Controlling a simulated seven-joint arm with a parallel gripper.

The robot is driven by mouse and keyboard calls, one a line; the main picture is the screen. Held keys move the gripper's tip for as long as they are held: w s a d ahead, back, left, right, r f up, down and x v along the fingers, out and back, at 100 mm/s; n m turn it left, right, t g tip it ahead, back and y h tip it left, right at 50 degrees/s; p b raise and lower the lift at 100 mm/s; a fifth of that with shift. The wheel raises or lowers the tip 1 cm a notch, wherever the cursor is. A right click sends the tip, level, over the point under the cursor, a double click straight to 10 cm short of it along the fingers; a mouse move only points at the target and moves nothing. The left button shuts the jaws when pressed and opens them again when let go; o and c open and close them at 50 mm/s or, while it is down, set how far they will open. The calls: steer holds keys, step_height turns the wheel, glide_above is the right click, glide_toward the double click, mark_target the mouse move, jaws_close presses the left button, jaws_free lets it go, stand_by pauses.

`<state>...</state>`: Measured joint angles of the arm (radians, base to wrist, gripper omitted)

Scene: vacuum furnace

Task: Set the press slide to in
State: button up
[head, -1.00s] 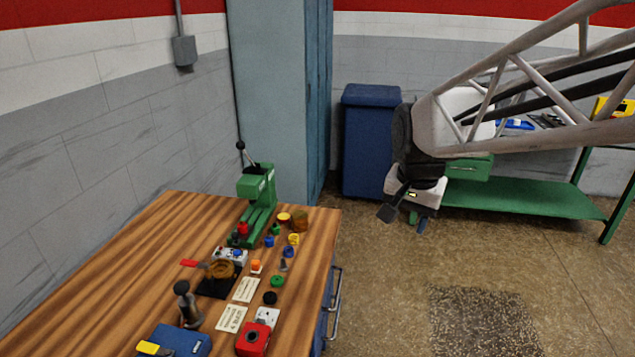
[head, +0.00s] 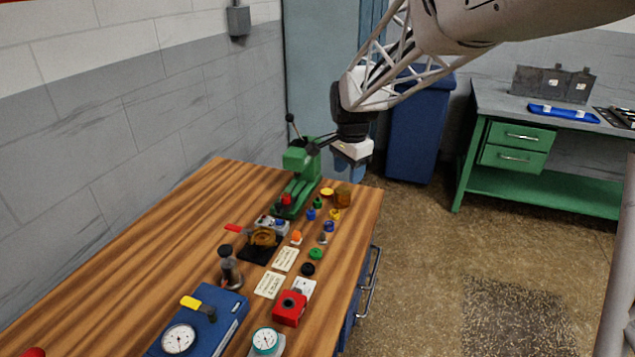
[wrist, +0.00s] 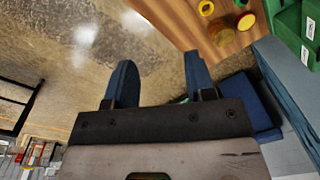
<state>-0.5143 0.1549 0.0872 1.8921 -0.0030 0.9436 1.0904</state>
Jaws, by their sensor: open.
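A green press (head: 301,178) with a dark lever and a black ball knob stands at the far end of the wooden bench. I cannot make out its slide or whether it is in or out. Part of the green press also shows at the top right of the wrist view (wrist: 287,22). My gripper (head: 352,168) hangs just right of the press in the head view, above the bench's far right corner. In the wrist view its two blue fingers (wrist: 158,80) are apart, with nothing between them.
The bench (head: 190,220) bears several small coloured knobs, a brown cylinder (head: 342,195), a red box (head: 290,308) and a blue case with a gauge (head: 205,320). A blue bin (head: 415,135) and a green workbench (head: 540,190) stand beyond. Left of the bench is a wall.

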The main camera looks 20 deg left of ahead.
steer(key=w+a+f+m, duration=0.1)
steer(key=a+f, duration=0.2)
steer(key=a, duration=0.3)
steer(key=w+a+f, duration=0.2)
steer(key=a+f, duration=0.1)
steer(key=a, duration=0.4)
steer(key=m, duration=0.1)
glide_above(278, 204)
steer(key=shift+g, duration=0.4)
step_height(278, 204, down, 6)
steer(key=shift+s+r, duration=0.1)
steer(key=shift+f, duration=3.95)
jaws_close()
